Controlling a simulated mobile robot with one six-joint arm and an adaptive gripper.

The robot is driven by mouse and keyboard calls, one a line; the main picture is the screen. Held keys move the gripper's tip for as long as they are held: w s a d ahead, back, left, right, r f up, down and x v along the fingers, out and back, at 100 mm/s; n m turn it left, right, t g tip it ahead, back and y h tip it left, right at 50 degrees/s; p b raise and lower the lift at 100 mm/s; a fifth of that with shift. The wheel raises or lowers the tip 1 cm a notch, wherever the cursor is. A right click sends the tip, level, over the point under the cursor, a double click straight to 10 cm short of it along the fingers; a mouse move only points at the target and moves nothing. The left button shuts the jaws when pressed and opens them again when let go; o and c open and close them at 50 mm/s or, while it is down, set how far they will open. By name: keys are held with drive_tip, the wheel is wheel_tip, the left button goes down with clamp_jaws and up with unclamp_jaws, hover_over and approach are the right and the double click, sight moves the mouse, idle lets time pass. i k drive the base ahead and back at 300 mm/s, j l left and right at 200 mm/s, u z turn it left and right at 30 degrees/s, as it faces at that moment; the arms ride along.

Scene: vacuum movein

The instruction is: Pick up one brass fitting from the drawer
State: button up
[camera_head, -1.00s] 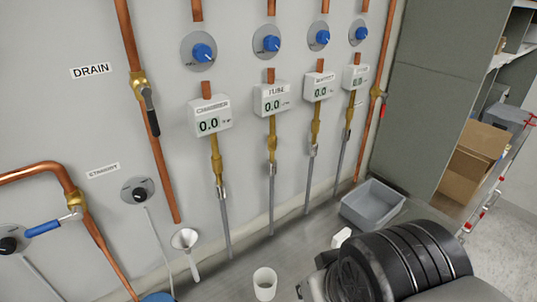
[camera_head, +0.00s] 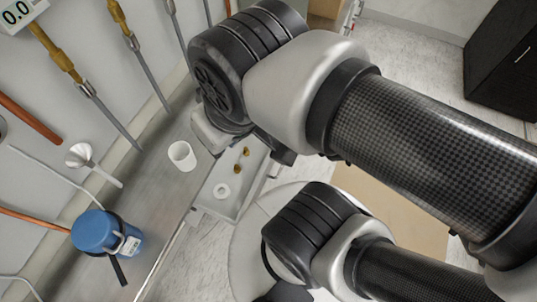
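An open drawer (camera_head: 207,205) juts out from the front of the grey bench. Inside it are two small brass fittings (camera_head: 245,152), one just in front of the other (camera_head: 237,169). A white ring (camera_head: 221,191) lies nearer the drawer's front left. My large arm links cover the right of the picture and hide the drawer's far part, so more contents there cannot be seen. I cannot make out my gripper's fingers in this view.
On the bench (camera_head: 155,175) stand a white cup (camera_head: 182,156) and a blue container with a black strap (camera_head: 100,232). A black cabinet (camera_head: 510,60) stands at the far right on open floor.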

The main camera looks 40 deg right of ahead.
sight(237, 169)
drive_tip(key=l+u, duration=0.25)
drive_tip(key=k+l+u, duration=0.1)
drive_tip(key=l+u, duration=0.15)
drive_tip(key=l, duration=0.2)
drive_tip(key=k+l+u, duration=0.1)
drive_tip(key=l+u, duration=0.15)
drive_tip(key=l, duration=0.1)
